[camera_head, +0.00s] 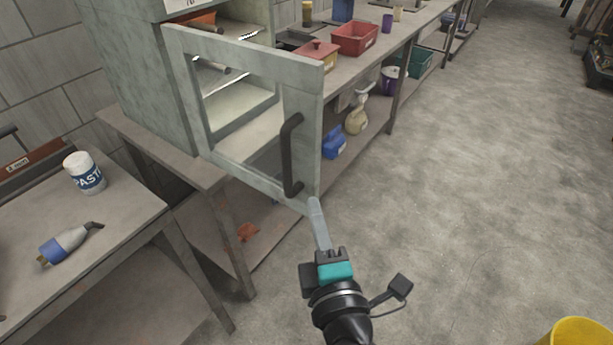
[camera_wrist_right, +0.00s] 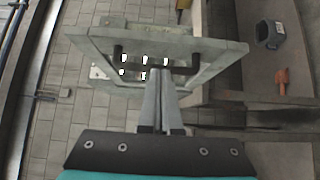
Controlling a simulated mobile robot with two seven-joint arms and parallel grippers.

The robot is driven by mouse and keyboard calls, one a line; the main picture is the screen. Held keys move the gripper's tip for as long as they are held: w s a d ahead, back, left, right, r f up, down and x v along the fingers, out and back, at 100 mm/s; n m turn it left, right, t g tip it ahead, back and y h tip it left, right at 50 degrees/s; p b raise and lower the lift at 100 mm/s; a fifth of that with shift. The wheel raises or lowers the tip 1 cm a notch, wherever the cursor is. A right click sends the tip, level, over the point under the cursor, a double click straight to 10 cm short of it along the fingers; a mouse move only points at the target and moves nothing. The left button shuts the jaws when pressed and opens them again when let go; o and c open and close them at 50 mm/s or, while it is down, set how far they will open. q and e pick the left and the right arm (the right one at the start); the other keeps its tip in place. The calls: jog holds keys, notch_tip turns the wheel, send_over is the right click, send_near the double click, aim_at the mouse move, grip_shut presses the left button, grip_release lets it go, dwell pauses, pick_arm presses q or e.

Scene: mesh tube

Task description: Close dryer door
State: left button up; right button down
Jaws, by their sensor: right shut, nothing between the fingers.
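The dryer door (camera_head: 303,85) is a grey frame with a window and a dark bar handle (camera_head: 289,155). It stands open, swung out from the grey dryer cabinet (camera_head: 150,65), whose inside shows through the window. My right gripper (camera_head: 315,203) is shut and empty, its fingertips at the door's lower free corner; whether they touch cannot be told. In the right wrist view, the shut fingers (camera_wrist_right: 159,75) point at the door (camera_wrist_right: 215,65) and overlap its handle (camera_wrist_right: 185,69). My left gripper is not in view.
A bench at the left holds a white paste jar (camera_head: 84,172) and a blue-and-white bottle (camera_head: 63,245). Red bins (camera_head: 355,38) stand on the long bench behind the door. A yellow bucket (camera_head: 578,333) is at lower right.

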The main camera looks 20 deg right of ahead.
jog(key=p, duration=0.2)
send_near(301, 157)
jog(key=w, duration=0.4)
jog(key=shift+w+d+r, duration=0.1)
jog(key=shift+w+d, duration=0.1)
jog(key=shift+w, duration=0.75)
jog(key=shift+w+d, duration=0.1)
jog(key=shift+d, duration=0.05)
